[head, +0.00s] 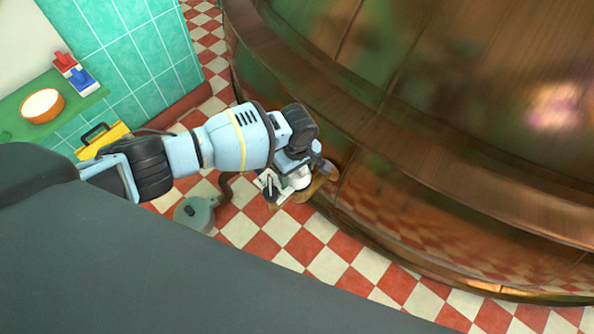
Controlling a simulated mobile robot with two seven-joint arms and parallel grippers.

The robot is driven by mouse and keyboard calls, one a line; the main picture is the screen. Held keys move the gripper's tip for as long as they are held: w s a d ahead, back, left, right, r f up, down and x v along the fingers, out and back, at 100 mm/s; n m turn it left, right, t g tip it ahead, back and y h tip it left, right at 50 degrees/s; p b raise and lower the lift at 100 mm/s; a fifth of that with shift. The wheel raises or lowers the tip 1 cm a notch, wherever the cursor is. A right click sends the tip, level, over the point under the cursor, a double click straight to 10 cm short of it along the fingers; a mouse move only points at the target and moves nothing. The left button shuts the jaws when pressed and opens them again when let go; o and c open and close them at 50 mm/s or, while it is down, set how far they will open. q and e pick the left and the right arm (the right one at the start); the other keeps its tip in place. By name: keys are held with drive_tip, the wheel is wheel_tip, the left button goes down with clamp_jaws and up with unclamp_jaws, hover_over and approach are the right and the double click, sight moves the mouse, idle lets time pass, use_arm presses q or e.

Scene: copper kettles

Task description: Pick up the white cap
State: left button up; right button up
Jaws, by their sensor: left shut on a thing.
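The white cap (302,181) is a small pale shape at the end of my left arm, beside the foot of the big copper kettle. My left gripper (294,178) is shut on it, seen from above and behind. The gripper and wrist hide part of the cap. A tan surface (318,190) shows just beyond and below the cap; I cannot tell whether the cap touches it. My right gripper is not in view.
The copper kettle (430,150) fills the right, very close to my left wrist. A grey-green round object (196,213) with a hose stands on the checkered floor (300,246).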

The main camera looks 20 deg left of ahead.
use_arm(q)
wheel_tip(320, 180, up, 9)
drive_tip(key=shift+r+p, duration=0.2)
drive_tip(key=shift+p, duration=1)
